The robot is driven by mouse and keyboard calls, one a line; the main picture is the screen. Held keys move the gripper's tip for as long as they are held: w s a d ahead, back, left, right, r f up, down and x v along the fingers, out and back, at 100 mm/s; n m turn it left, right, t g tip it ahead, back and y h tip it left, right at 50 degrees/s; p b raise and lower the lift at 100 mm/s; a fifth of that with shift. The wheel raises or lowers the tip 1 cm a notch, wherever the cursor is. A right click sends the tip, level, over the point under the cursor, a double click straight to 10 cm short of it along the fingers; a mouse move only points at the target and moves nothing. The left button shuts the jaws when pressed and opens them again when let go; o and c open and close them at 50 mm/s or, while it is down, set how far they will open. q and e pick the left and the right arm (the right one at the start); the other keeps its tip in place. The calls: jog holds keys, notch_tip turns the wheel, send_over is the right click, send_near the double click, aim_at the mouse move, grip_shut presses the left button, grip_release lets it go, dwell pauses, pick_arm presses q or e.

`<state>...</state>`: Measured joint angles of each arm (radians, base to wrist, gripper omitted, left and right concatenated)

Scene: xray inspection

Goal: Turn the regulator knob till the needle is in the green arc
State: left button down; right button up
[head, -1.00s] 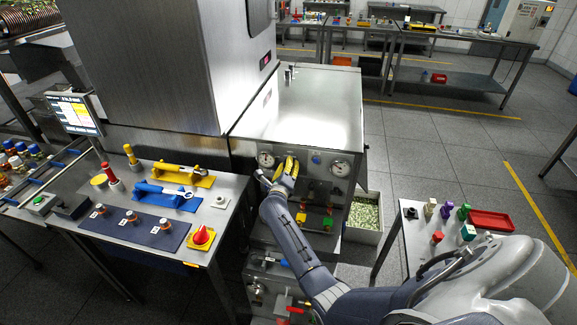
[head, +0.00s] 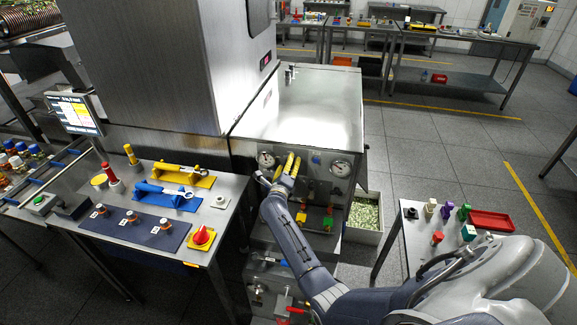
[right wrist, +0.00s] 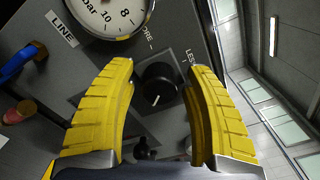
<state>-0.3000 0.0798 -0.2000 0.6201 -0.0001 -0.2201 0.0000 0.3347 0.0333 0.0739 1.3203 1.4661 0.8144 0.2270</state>
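The black regulator knob (right wrist: 158,86) with a white pointer mark is in the right wrist view, on a dark panel lettered "LESS" and partly hidden "MORE". My right gripper (right wrist: 160,77) has its yellow fingers apart, one on each side of the knob; contact cannot be made out. In the head view the right gripper (head: 289,163) is at the steel cabinet's front and hides the knob. A white gauge (right wrist: 108,12) marked "bar" is cut off by the top edge; its needle and green arc do not show. The head view shows a left gauge (head: 266,159), too small to read.
A blue part (right wrist: 18,62) is left of the knob. A table with a red tray (head: 490,220) stands at the right.

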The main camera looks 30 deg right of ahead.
jog(key=v, duration=1.2)
dwell(0.4)
